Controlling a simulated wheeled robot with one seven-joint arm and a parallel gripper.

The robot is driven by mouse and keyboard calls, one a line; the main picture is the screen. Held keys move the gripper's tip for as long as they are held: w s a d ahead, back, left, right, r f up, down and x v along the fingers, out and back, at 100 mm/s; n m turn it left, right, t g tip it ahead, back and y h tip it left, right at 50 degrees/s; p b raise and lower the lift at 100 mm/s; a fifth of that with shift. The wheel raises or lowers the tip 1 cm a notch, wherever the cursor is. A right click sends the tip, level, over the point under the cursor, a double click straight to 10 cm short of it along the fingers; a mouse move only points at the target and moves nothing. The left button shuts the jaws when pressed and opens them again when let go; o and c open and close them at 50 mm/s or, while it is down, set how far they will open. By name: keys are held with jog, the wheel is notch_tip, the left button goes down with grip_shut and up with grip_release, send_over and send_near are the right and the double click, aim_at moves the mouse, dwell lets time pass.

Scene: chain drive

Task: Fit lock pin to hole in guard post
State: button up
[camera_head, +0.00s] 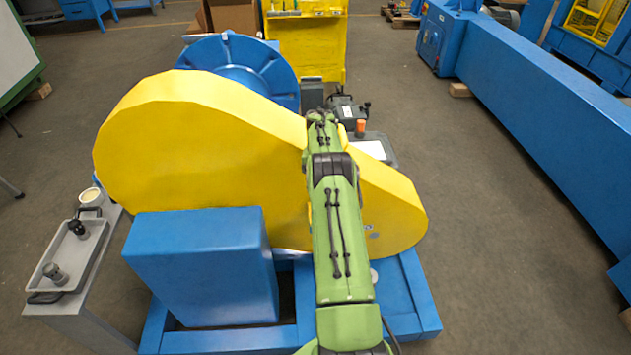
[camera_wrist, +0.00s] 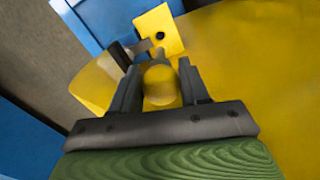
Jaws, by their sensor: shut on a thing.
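In the wrist view my gripper (camera_wrist: 158,70) has its two dark fingers on either side of a short, rounded yellow piece (camera_wrist: 160,86), which looks like the lock pin's head. The gripper is shut on it. A yellow plate with a dark round hole (camera_wrist: 160,36), likely the guard post, lies just beyond the fingertips. In the head view my green arm reaches over the large yellow chain guard (camera_head: 200,150), and my gripper and the pin are hidden there.
The guard stands on a blue frame (camera_head: 425,300) with a blue box (camera_head: 200,270) in front. A grey tray (camera_head: 70,255) with small dark parts is at left. Dark equipment and an orange-topped item (camera_head: 360,128) lie behind my arm. Open floor is at right.

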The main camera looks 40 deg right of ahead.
jog(key=shift+f+b, duration=1.5)
jog(key=shift+f, duration=1.45)
notch_tip(320, 180, down, 6)
jog(key=b, duration=0.4)
dwell(1.1)
jog(key=o, duration=1.2)
notch_tip(320, 180, up, 16)
jog(key=p, duration=0.4)
jog(key=shift+p, duration=0.4)
jog(key=shift+f, duration=0.15)
